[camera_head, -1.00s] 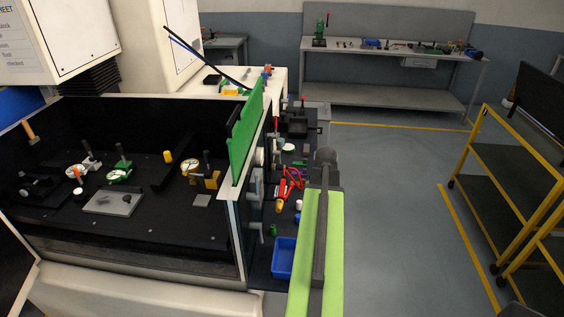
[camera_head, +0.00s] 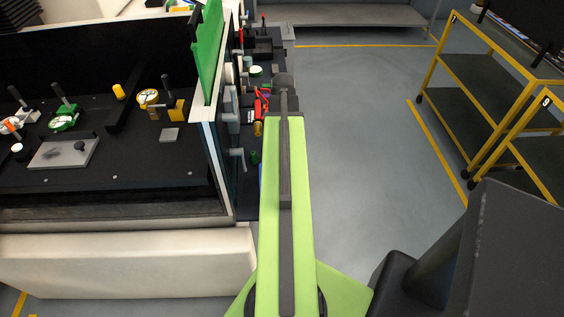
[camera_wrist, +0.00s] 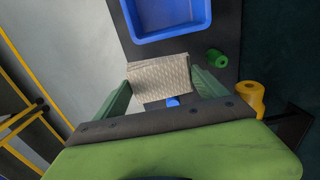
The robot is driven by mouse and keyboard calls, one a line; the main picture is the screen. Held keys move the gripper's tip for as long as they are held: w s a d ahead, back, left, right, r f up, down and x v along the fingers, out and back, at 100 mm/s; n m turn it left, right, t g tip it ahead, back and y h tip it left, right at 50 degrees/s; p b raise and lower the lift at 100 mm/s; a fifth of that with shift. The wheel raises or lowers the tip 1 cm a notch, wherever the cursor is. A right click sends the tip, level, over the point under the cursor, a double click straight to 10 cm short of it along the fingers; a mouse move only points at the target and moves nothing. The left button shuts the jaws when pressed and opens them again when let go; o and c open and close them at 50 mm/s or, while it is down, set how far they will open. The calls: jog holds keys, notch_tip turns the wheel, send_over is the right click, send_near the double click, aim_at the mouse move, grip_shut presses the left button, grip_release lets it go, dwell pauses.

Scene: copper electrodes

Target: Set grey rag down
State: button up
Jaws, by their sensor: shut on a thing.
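The grey rag (camera_wrist: 160,80) shows in the wrist view as a pale, textured, roughly rectangular cloth. My gripper (camera_wrist: 163,88) is shut on it, with one green finger at each side. The rag is in front of a blue tray (camera_wrist: 170,39) at the edge of a dark shelf. I cannot tell whether the rag touches the shelf. In the head view my green arm stretches over the shelf's right side and hides the rag, the fingers and most of the tray.
A green cylinder (camera_wrist: 217,58) and a yellow part (camera_wrist: 251,97) stand to the right in the wrist view. In the head view, an enclosure with a black work floor (camera_head: 105,165) is on the left. A yellow-framed cart (camera_head: 483,85) is on the right, with clear floor between.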

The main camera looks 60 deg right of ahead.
notch_tip(320, 180, down, 8)
jog(key=b, duration=0.5)
jog(key=shift+b, duration=0.4)
jog(key=shift+r, duration=0.3)
jog(key=shift+f, duration=0.2)
jog(key=o, duration=1.2)
jog(key=shift+r, duration=0.1)
notch_tip(320, 180, up, 12)
jog(key=p, duration=1.2)
jog(key=shift+r+p, duration=0.25)
jog(key=shift+p, duration=0.1)
jog(key=shift+f, duration=0.15)
